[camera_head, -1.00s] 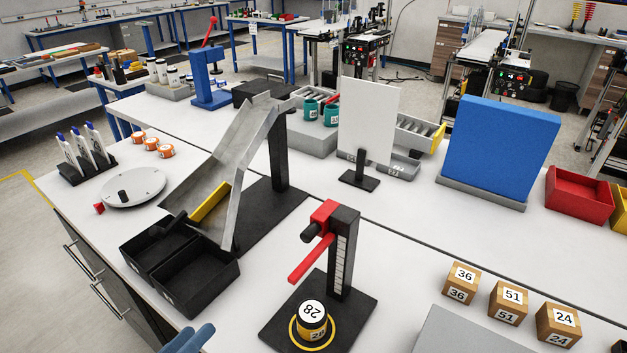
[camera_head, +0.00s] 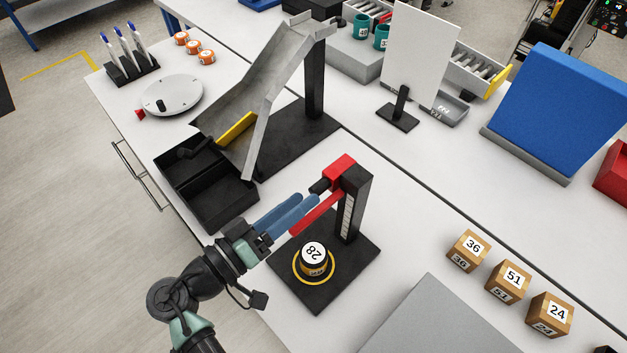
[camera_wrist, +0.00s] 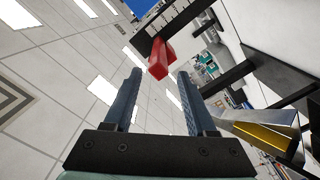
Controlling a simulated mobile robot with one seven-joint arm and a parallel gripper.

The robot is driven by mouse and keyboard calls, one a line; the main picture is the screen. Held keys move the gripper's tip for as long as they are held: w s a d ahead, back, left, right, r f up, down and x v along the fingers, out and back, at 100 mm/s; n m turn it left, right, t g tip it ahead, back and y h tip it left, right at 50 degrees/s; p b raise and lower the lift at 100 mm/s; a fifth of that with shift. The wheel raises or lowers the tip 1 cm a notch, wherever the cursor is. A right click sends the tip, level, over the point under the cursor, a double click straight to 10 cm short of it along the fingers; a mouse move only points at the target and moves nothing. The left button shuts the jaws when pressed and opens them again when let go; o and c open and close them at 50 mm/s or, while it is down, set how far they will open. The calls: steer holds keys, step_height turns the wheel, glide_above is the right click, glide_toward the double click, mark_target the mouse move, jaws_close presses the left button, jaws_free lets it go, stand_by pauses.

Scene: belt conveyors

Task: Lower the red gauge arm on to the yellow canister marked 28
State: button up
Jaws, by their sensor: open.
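The gauge stands on a black base plate (camera_head: 335,285) with a black scaled column (camera_head: 352,212). Its red head (camera_head: 340,170) sits at the column's top, with a black knob (camera_head: 319,187) and a red gauge arm (camera_head: 312,215) angling to the lower left. The canister marked 28 (camera_head: 313,256) stands upright inside a yellow ring on the base, below the arm and apart from it. My gripper (camera_head: 308,201) is open, its blue fingers beside the red arm and pointing at the knob. In the wrist view red gauge parts (camera_wrist: 160,58) show just beyond the open fingertips; the canister is out of sight there.
Black bins (camera_head: 210,185) and a metal chute (camera_head: 262,85) stand behind and left of my gripper. Wooden blocks marked 36 (camera_head: 467,251), 51 (camera_head: 508,282) and 24 (camera_head: 549,315) lie at the right. A grey plate (camera_head: 430,320) lies in front of them.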

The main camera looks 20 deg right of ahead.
mark_target(313, 188)
steer(key=p+x, duration=0.1)
steer(key=x, duration=0.3)
jaws_close()
stand_by(1.4)
